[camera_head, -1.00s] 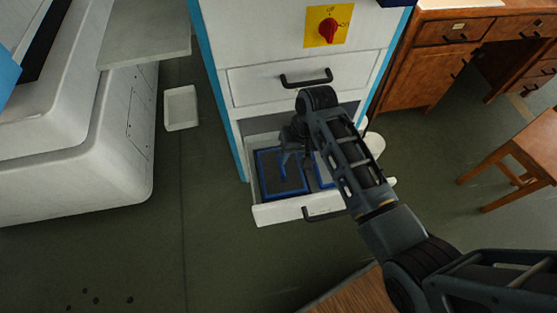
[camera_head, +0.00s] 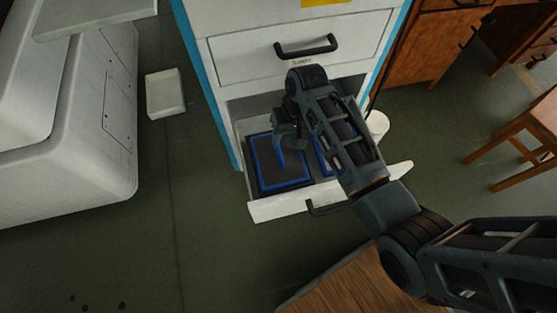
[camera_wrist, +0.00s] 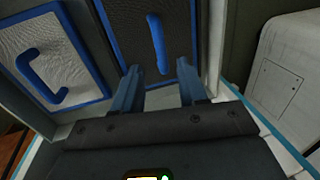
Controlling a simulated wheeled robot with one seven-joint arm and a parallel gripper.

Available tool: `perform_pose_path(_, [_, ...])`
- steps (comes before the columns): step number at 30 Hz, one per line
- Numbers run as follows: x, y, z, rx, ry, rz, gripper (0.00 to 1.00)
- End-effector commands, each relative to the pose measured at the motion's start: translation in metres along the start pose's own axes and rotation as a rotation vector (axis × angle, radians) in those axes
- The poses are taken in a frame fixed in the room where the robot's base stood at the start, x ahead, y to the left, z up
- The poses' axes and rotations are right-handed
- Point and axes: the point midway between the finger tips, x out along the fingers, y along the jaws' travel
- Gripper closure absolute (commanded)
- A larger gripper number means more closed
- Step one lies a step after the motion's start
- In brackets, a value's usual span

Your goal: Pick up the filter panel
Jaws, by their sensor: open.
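Two blue-framed filter panels lie side by side in the open lower drawer (camera_head: 290,208). The dark panel (camera_head: 290,174), on the left in the head view, also shows in the wrist view (camera_wrist: 135,30) with a blue handle. The other panel (camera_head: 321,158) is mostly hidden by my arm in the head view. In the wrist view it is pale grey with a blue handle (camera_wrist: 60,62). My gripper (camera_head: 283,150) is open and empty over the dark panel. In the wrist view its fingers (camera_wrist: 160,85) point toward that panel's handle, apart from it as far as I can tell.
A shut drawer (camera_head: 300,45) with a black handle is above the open one. A white box (camera_head: 165,93) lies on the floor at left, beside a large white machine (camera_head: 70,150). A wooden desk and stool (camera_head: 525,140) stand at right. Open floor lies to the left of the drawer.

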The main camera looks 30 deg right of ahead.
Motion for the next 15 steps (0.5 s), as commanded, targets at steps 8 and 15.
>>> perform_pose_path(8, [0.025, 0.001, 0.000, 0.000, -0.002, 0.000, 0.58])
perform_pose_path(15, [0.052, 0.000, -0.001, -0.001, -0.002, 0.000, 0.58])
